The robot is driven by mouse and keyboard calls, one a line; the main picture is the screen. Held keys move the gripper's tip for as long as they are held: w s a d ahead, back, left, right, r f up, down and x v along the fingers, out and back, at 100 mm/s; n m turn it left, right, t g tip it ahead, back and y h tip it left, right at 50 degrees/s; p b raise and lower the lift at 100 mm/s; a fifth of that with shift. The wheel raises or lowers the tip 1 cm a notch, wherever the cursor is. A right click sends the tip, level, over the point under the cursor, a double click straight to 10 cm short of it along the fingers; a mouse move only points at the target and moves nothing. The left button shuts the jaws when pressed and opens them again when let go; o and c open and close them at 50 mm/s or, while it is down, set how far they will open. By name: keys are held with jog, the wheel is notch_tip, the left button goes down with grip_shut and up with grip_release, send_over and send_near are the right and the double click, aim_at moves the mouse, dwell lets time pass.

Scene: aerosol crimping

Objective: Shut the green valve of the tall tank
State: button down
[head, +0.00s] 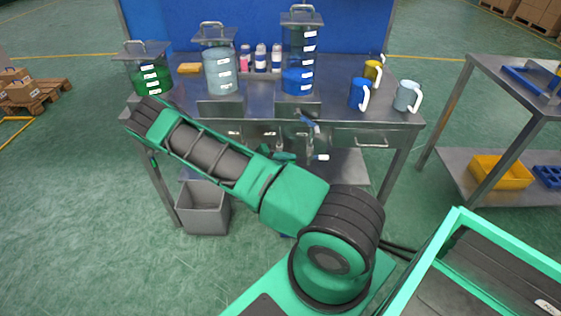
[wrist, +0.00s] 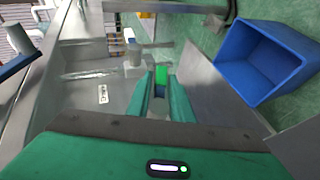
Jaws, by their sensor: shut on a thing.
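The tall tank (head: 298,55) stands at the back of the bench, clear, with blue liquid low in it. Below it at the bench front are a blue-handled fitting (head: 307,122) and a metal outlet with a white end (head: 322,157). In the wrist view the green valve handle (wrist: 161,75) sits between the fingers of my gripper (wrist: 161,100), beside metal pipework (wrist: 136,55). My gripper is shut on this handle. In the head view my arm largely hides the gripper and handle, so the handle's angle is unclear there.
A green-filled tank (head: 152,80) and a pale-filled tank (head: 219,70) stand left on the bench. Blue (head: 359,94), yellow (head: 372,72) and pale (head: 405,96) mugs stand right. A grey bin (head: 203,208) is below; a blue bin (wrist: 262,62) shows in the wrist view.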

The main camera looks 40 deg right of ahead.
jog(key=shift+w, duration=0.25)
jog(key=c, duration=1.7)
grip_release()
jog(key=shift+c, duration=0.2)
jog(key=shift+s, duration=0.1)
jog(key=shift+a, duration=0.1)
jog(key=v, duration=1)
jog(key=shift+w+a, duration=0.2)
jog(key=shift+a, duration=0.15)
